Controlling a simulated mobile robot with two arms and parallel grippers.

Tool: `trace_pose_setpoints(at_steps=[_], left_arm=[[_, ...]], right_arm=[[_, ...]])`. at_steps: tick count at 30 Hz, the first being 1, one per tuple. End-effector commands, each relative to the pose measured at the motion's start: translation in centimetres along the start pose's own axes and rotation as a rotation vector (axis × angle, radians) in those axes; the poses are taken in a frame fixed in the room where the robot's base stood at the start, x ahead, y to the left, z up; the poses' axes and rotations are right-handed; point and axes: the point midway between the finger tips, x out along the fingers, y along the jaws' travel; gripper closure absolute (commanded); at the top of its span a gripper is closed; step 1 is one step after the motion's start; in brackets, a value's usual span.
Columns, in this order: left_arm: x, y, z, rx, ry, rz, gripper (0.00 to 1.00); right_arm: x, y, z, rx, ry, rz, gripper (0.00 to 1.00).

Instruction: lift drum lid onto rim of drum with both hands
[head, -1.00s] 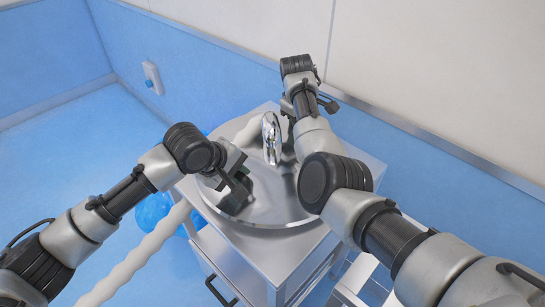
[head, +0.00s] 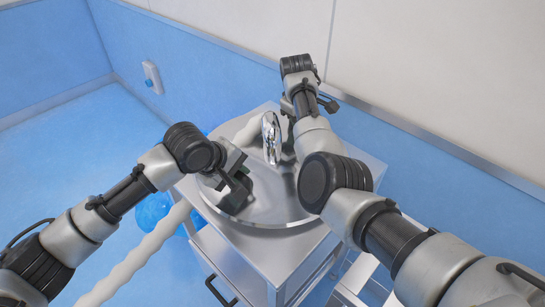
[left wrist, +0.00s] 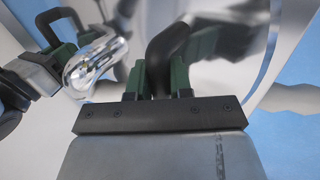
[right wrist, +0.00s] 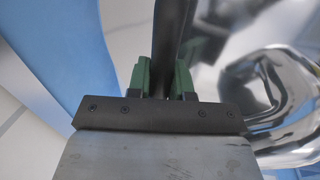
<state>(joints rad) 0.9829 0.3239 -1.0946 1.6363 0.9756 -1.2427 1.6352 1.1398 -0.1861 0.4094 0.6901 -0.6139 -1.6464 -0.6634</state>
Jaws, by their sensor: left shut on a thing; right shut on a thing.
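A round, shiny metal disc, which looks like the drum lid (head: 270,210), lies about level on top of a metal cabinet. A polished chrome piece (head: 271,138) stands up near its far side; it also shows in the left wrist view (left wrist: 95,66) and right wrist view (right wrist: 268,95). My left gripper (head: 238,188) is at the lid's left side, its green fingers shut on a dark curved handle (left wrist: 168,45). My right gripper (right wrist: 163,80) is shut on a dark bar-like handle (right wrist: 172,40); my right arm largely hides it in the head view. The drum is not clearly distinguishable.
The metal cabinet (head: 245,265) has a dark drawer handle (head: 218,290). A long pale tube (head: 140,262) and blue round objects (head: 152,209) lie to its left. A blue and white wall (head: 430,70) stands close behind. Open blue floor (head: 60,170) is at the left.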

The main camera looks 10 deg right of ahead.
Motion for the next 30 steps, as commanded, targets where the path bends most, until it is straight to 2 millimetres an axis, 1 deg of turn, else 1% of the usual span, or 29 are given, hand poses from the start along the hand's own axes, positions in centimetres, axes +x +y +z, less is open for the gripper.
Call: trace_pose_setpoints(at_steps=[1,8,21,25,30], left_arm=[[-0.3,0.3,0.0,0.002,0.0,0.006,1.0],[-1.1,0.8,0.0,0.002,0.0,0.006,1.0],[-4.0,2.8,0.0,0.002,0.0,0.006,1.0],[-4.4,3.0,0.0,0.002,0.0,0.006,1.0],[-4.5,3.1,0.0,0.002,0.0,0.006,1.0]], right_arm=[[-0.5,0.3,-0.1,0.003,0.006,0.008,1.0],[-1.4,0.5,-0.1,0.004,0.005,0.008,1.0],[-4.8,1.2,-0.1,0.004,0.006,0.009,1.0],[-5.3,1.4,-0.1,0.004,0.006,0.009,1.0],[-5.4,1.4,0.0,0.004,0.006,0.009,1.0]])
